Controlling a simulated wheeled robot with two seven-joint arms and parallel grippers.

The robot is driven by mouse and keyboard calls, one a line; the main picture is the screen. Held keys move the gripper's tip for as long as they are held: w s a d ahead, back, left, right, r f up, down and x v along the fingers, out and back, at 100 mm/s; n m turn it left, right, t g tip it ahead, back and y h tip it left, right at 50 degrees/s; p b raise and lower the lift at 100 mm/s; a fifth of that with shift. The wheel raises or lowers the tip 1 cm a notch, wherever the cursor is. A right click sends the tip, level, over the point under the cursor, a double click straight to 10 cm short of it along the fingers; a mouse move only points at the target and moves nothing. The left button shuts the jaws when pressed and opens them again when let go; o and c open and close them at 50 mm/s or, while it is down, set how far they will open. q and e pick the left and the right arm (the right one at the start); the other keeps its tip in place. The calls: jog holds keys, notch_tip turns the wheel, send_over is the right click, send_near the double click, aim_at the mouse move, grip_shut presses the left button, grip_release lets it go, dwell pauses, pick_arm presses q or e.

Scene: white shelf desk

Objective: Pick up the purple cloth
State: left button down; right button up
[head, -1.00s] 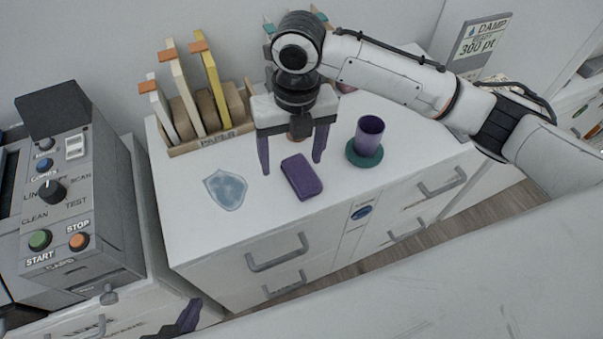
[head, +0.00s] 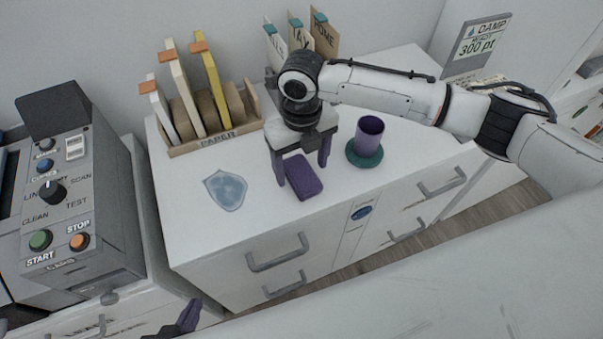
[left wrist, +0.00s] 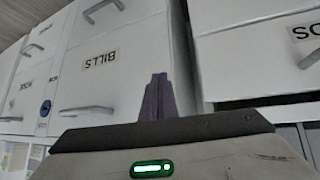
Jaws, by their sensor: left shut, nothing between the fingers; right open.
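The purple cloth (head: 303,178) is a folded, block-like pad lying on the white desk top. My right gripper (head: 302,176) is open and points down over it, with one dark purple finger to its left and the other at its upper right. The cloth looks to be between the fingers, but I cannot tell whether they touch it. My left gripper (head: 188,318) is at the bottom of the head view, low in front of the desk. In the left wrist view its fingers (left wrist: 158,98) are together and empty, in front of drawer fronts.
A purple cup (head: 369,133) stands on a green coaster (head: 364,157) close to the right of my gripper. A pale blue shield-shaped patch (head: 226,189) lies to the left. The paper rack (head: 212,144) is behind, and a machine with buttons (head: 62,200) stands far left.

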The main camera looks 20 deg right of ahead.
aim_at(302, 172)
jog(key=shift+f, duration=0.35)
jog(key=c, duration=1.1)
jog(key=shift+r, duration=0.15)
jog(key=shift+c, duration=0.2)
notch_tip(302, 172, up, 10)
jog(key=shift+o, duration=1.1)
jog(key=shift+c, duration=0.6)
